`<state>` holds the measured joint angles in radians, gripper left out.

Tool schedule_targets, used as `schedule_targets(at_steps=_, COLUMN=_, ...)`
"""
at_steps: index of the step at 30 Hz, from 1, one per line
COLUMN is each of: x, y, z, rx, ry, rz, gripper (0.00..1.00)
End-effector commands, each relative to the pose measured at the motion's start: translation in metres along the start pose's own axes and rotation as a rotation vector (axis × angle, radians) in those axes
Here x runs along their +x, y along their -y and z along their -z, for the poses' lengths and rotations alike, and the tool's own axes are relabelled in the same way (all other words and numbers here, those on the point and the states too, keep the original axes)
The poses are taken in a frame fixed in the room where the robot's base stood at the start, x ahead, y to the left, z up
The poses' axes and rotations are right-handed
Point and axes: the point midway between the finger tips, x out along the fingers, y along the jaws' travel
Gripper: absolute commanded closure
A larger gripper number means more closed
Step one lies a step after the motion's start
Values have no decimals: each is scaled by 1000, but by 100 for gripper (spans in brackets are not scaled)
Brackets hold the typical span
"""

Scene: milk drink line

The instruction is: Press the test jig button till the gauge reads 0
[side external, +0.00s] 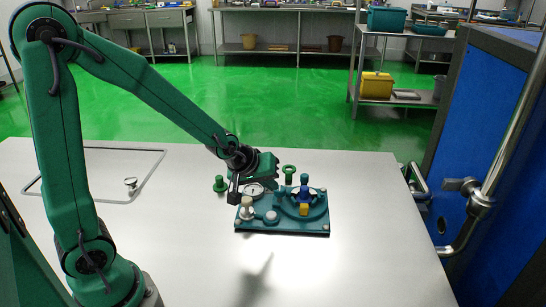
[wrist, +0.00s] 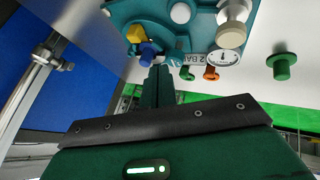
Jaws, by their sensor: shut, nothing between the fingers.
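The test jig is a teal plate (side external: 285,227) on the steel table. It carries a round white button (side external: 271,217), a cream knob (side external: 246,203) and a dial gauge (side external: 254,190). In the wrist view the white button (wrist: 181,12), cream knob (wrist: 232,28) and gauge (wrist: 224,58) show at the top, beside a "2 BAR" label. The needle is too small to read. My gripper (wrist: 160,70) is shut and empty, its tips near the jig's back edge, between the gauge and the blue handle. In the side view, my gripper hides part of that edge.
A blue handle (side external: 304,181) and yellow block (side external: 304,210) sit on the jig's right half. A green peg (side external: 219,184) and a green ring-topped piece (side external: 289,170) stand behind it. A blue cabinet (side external: 489,130) with metal pipes borders the right. The table's front is clear.

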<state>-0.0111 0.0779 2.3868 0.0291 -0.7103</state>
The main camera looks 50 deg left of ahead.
Motion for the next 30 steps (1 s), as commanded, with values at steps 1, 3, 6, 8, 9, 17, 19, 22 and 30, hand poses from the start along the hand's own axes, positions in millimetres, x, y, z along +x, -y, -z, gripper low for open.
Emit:
schedule_targets(at_steps=1, x=4, y=3, z=-3, rx=0, ry=3, rz=2, gripper=100)
schedule_targets(at_steps=3, x=10, y=6, z=-6, rx=0, ry=3, rz=2, gripper=100)
schedule_targets(at_steps=6, x=19, y=10, z=-12, rx=0, ry=3, rz=3, gripper=100)
schedule_targets(at_steps=8, x=24, y=12, z=-14, rx=0, ry=3, rz=3, gripper=100)
schedule_targets(at_steps=9, x=27, y=14, z=-16, rx=0, ry=4, rz=3, gripper=100)
schedule_targets(at_steps=17, x=45, y=23, z=-26, rx=0, ry=2, rz=1, gripper=100)
schedule_targets(at_steps=19, x=48, y=24, z=-28, rx=0, ry=2, rz=2, gripper=100)
schedule_targets(at_steps=22, x=51, y=26, z=-30, rx=0, ry=1, rz=1, gripper=100)
schedule_targets(at_steps=30, x=53, y=26, z=-31, rx=0, ry=0, rz=0, gripper=100)
